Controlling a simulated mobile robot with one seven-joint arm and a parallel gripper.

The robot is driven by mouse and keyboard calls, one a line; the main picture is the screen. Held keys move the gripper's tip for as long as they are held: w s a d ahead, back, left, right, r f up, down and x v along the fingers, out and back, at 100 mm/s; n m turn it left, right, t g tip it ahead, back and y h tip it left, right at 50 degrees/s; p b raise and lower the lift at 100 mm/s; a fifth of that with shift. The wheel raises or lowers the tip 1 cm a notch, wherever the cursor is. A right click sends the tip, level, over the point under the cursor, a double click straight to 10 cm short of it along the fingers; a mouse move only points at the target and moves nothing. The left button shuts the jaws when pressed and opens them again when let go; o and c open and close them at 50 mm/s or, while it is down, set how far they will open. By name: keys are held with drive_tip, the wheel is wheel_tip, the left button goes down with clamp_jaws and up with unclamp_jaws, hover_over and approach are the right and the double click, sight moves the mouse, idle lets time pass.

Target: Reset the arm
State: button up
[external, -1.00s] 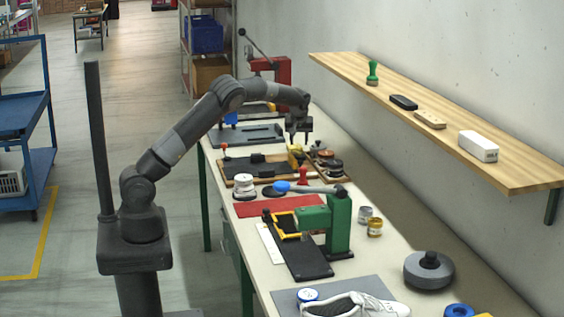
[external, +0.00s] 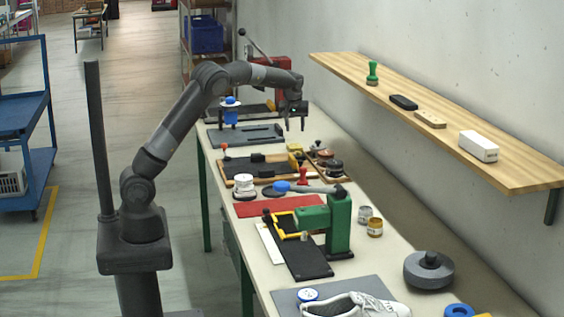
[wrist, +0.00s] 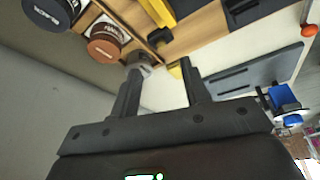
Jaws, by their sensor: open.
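My gripper (external: 293,123) is open and empty, held above the far part of the workbench (external: 222,152). In the wrist view its two fingers (wrist: 158,95) stand well apart with nothing between them. Below and nearer the camera in the external view is a wooden tray (external: 240,180) with black parts in it.
A grey plate (external: 250,136) and a blue-topped item (external: 230,112) lie at the far end, near a red lever press (external: 270,75). A green press (external: 338,222), red mat (external: 275,205) and white shoe (external: 350,305) are nearer. A wooden shelf (external: 450,137) runs along the wall.

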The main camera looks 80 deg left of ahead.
drive_tip(key=s+d+r+m+t+h, duration=0.1)
drive_tip(key=s+d+r+m+h, duration=0.15)
drive_tip(key=s+d+r, duration=0.45)
drive_tip(key=s+d+r+m+t+h, duration=0.1)
drive_tip(key=s+d+r+m, duration=0.25)
drive_tip(key=s+d, duration=0.75)
drive_tip(key=s+d+f+m+t, duration=0.1)
drive_tip(key=s+d+m, duration=0.3)
drive_tip(key=s, duration=0.6)
drive_tip(key=s+d+f+m, duration=0.3)
drive_tip(key=s+d+m, duration=0.1)
drive_tip(key=s+d, duration=0.4)
drive_tip(key=shift+s+d+t, duration=0.35)
drive_tip(key=shift+s+t, duration=0.05)
drive_tip(key=shift+s, duration=0.75)
